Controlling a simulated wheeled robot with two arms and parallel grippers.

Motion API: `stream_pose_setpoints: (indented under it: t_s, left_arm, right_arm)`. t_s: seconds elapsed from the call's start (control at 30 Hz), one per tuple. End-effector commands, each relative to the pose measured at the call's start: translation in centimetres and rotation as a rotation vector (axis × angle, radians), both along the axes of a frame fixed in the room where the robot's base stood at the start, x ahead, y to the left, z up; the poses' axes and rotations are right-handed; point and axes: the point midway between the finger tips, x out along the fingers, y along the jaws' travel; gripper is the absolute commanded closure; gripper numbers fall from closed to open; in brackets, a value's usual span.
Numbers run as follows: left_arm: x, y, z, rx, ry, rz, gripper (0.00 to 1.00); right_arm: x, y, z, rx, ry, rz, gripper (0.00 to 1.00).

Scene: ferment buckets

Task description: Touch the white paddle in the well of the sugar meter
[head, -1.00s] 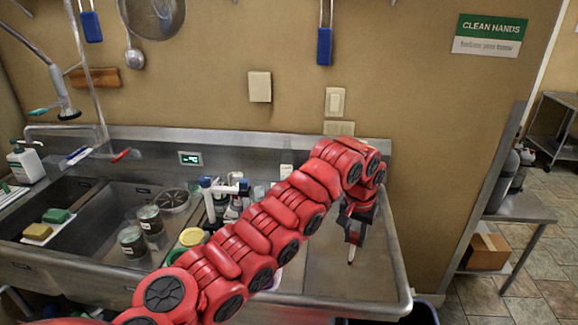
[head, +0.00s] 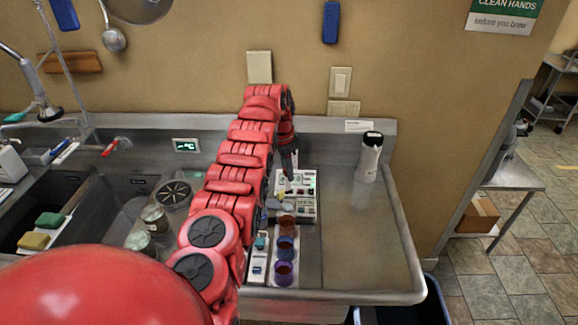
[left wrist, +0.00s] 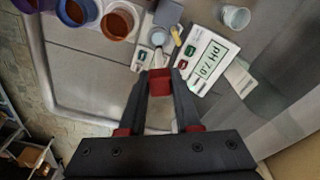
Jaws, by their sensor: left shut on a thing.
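My left gripper (head: 289,170) is over the crowded middle of the steel counter. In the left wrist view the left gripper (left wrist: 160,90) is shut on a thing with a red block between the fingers. A slim pale tip, which looks like the white paddle (left wrist: 156,61), sticks out beyond it. The tip is close to a small pale device with green and red marks, perhaps the sugar meter (left wrist: 141,55). A round grey well or cup (left wrist: 158,37) lies just beyond the tip. I cannot tell whether they touch. My right gripper is not in view.
A white pH 7.0 card or box (left wrist: 207,62) lies beside the gripper. Orange (head: 286,222), blue (head: 285,246) and purple (head: 284,270) cups stand in front. The right drainboard (head: 360,240) is mostly clear.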

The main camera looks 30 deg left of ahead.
Motion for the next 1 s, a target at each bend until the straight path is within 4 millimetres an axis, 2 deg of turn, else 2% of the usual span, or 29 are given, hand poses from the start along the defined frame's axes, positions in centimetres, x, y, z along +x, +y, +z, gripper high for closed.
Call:
stream_pose_setpoints:
  t_s: [0.47, 0.5, 0.57, 1.0]
  left_arm:
    - [0.0, 0.0, -3.9, 0.001, 0.0, 0.002, 1.0]
    - [0.1, -0.1, -4.7, 0.002, -0.002, 0.001, 1.0]
    - [0.1, -0.1, -5.2, 0.002, -0.001, 0.001, 1.0]
    - [0.0, -0.1, -5.5, 0.001, 0.0, 0.002, 1.0]
  right_arm:
    - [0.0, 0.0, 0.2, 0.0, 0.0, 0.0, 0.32]
    - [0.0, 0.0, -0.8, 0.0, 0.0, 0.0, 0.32]
    - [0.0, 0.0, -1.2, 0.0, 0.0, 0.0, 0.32]
    - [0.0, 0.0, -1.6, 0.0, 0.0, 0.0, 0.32]
